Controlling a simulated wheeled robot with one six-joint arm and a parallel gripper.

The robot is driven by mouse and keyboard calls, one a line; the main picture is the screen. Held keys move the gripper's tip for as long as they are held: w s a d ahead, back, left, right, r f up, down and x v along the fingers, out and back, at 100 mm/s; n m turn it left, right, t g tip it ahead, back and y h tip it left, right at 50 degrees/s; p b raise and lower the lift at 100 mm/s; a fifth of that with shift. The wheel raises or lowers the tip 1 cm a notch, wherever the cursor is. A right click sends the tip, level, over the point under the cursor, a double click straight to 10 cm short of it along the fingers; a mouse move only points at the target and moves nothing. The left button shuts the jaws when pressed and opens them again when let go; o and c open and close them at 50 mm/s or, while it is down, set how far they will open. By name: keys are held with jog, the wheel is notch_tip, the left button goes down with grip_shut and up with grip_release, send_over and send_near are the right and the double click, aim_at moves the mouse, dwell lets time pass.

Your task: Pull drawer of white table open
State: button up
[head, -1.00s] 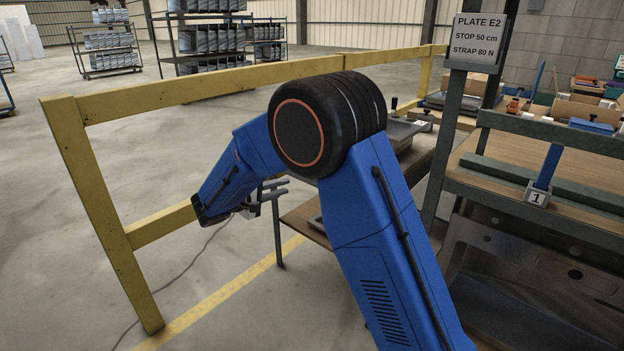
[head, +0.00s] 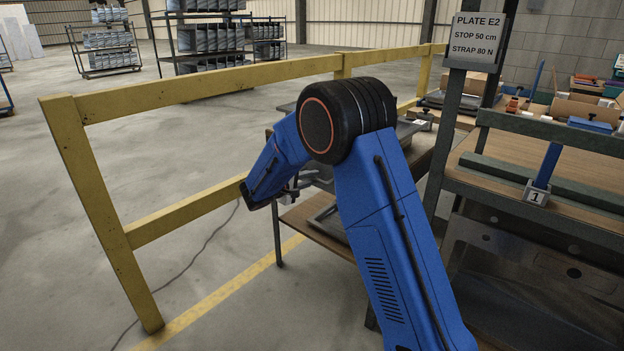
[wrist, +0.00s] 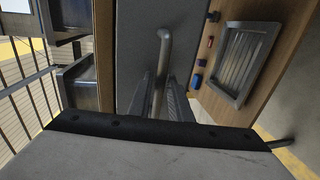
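No white table is plain to see. A wood-topped table (head: 435,141) stands behind my arm, with a brown lower shelf (head: 300,218). In the wrist view a grey front panel (wrist: 133,40) carries a light metal bar handle (wrist: 165,50). My gripper (wrist: 162,78) has two dark ribbed fingers, apart, one on each side of the handle in the picture; I cannot tell whether they touch it. In the head view my gripper (head: 310,180) is at the table's left side, partly hidden by my arm. The drawer front is hidden there.
A yellow rail (head: 195,90) runs behind the arm. At the right stands a workbench (head: 540,160) with a sign post (head: 453,120). The wrist view shows a grey ribbed tray (wrist: 243,60) on a wooden surface.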

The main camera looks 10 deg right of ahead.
jog(key=shift+w+d+f, duration=0.1)
jog(key=shift+w+d, duration=0.1)
jog(key=shift+d, duration=0.05)
jog(key=shift+c, duration=0.6)
grip_shut()
jog(key=shift+s+a, duration=0.1)
jog(key=f+v, duration=0.2)
jog(key=v, duration=0.9)
jog(key=f+v, duration=0.2)
jog(key=v, duration=0.9)
jog(key=shift+s+a+f, duration=0.3)
jog(key=shift+s+a, duration=0.2)
jog(key=shift+a, duration=0.15)
jog(key=shift+o, duration=0.6)
grip_release()
